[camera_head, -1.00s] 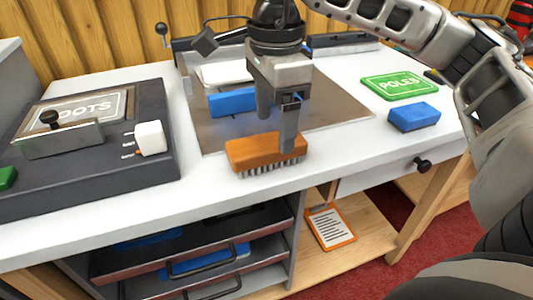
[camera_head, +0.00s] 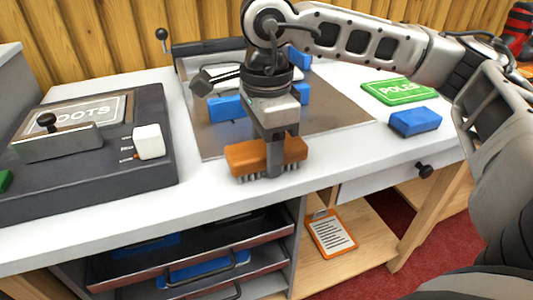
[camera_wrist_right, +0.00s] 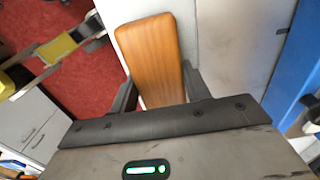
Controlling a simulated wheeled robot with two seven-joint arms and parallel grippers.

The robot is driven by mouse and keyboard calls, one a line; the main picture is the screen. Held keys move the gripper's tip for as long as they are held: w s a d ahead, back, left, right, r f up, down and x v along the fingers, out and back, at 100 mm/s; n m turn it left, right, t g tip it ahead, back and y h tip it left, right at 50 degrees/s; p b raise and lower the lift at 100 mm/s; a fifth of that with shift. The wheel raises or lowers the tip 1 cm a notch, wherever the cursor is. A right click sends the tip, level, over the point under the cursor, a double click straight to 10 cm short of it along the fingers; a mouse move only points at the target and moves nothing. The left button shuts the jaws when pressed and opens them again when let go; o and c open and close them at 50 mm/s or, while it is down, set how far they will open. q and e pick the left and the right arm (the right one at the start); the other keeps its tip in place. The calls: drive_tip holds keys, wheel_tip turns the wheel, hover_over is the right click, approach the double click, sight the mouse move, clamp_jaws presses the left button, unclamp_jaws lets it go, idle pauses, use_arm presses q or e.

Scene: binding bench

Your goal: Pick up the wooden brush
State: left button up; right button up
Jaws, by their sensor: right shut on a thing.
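The wooden brush (camera_head: 246,158) has an orange-brown wood block with dark bristles pointing down. It is at the front edge of the white bench, below the grey metal plate. My right gripper (camera_head: 277,160) comes down over it from above and is shut on its block. In the right wrist view the brush's wooden top (camera_wrist_right: 150,55) lies between the two dark fingers (camera_wrist_right: 158,92). I cannot tell whether the bristles touch the bench. My left gripper is not in view.
A dark machine with a "ROOTS" plate (camera_head: 80,113) stands at the left. Blue blocks lie on the grey plate (camera_head: 335,110) behind my gripper. A green "POLES" sign (camera_head: 400,90) and a blue block (camera_head: 415,122) are at the right. Trays and an orange clipboard (camera_head: 331,233) sit below.

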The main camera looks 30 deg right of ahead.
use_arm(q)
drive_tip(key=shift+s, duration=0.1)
use_arm(e)
drive_tip(key=shift+r, duration=0.1)
drive_tip(key=shift+r, duration=0.65)
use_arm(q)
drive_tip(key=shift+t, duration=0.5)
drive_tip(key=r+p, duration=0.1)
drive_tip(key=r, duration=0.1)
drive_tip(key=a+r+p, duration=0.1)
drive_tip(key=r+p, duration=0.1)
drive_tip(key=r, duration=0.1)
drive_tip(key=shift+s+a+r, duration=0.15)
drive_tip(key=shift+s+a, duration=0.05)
use_arm(e)
drive_tip(key=s+a+r, duration=0.6)
drive_tip(key=s+r, duration=0.5)
drive_tip(key=s, duration=0.1)
drive_tip(key=shift+s+a+r, duration=0.15)
drive_tip(key=shift+a+r, duration=0.15)
drive_tip(key=shift+a, duration=0.05)
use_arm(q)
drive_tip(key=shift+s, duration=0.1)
use_arm(e)
drive_tip(key=shift+o, duration=0.8)
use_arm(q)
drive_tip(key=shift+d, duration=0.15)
